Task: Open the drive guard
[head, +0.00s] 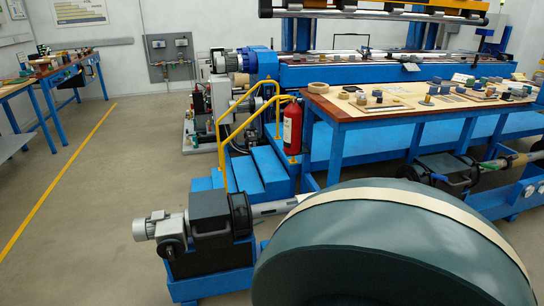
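No part is clearly recognisable as the drive guard. A large dark green rounded body (370,245) with a beige band (420,197) fills the lower right foreground. A drive unit with a grey motor (145,228) and a black housing (209,211) stands left of it on a blue base, with a shaft (275,207) running toward the green body. Farther back, a blue and grey motor (243,62) sits above a white-framed machine end with exposed parts (200,110). Neither of my grippers is in view.
Blue steps (255,170) with a yellow handrail (228,120) and a red extinguisher (292,128) stand mid-scene. A table (395,105) with small parts stands to the right. Workbenches line the left. The floor (100,220) around the yellow line is clear.

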